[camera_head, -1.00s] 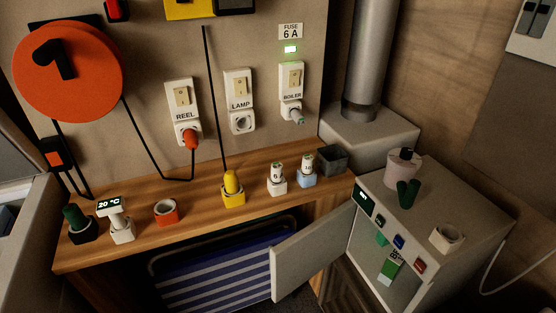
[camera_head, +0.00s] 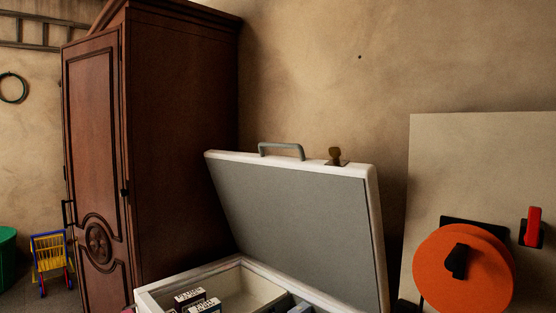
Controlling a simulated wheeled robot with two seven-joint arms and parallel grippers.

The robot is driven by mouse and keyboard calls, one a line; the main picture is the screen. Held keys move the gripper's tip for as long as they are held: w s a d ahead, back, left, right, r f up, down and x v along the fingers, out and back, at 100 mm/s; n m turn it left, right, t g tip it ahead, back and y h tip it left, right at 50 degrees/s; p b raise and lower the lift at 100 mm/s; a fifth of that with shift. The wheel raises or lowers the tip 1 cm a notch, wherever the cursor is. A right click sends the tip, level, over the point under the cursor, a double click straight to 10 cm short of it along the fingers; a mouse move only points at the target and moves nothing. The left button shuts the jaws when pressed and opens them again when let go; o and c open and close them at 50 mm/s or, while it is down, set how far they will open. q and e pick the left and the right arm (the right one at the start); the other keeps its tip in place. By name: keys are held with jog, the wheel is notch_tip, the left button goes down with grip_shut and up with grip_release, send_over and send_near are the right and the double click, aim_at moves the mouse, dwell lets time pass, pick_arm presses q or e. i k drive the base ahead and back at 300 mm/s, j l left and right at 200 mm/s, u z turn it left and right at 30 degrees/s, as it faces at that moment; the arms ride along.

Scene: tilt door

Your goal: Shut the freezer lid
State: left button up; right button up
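The freezer lid (camera_head: 300,215) stands open in the head view, tilted back toward the wall. It has a white rim, a grey inner face and a grey bar handle (camera_head: 282,149) on its top edge. A small dark brown latch-like part (camera_head: 335,156) sits on that edge, right of the handle. The freezer body (camera_head: 160,291) shows its white rim below the lid, with boxes (camera_head: 196,300) inside; its lower part is cut off by the frame. Neither of my grippers is in view.
A tall dark brown wardrobe (camera_head: 180,130) stands close left of the freezer. At right is a panel (camera_head: 480,160) with an orange reel (camera_head: 462,275) and a red switch (camera_head: 533,226). A green bin (camera_head: 6,255) and a small yellow-blue cart (camera_head: 50,260) stand far left.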

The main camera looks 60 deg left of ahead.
aim_at(318, 224)
jog(key=u, duration=2.15)
jog(key=i+j, duration=0.15)
jog(key=j, duration=0.15)
jog(key=i+j, duration=0.15)
jog(key=j, duration=0.15)
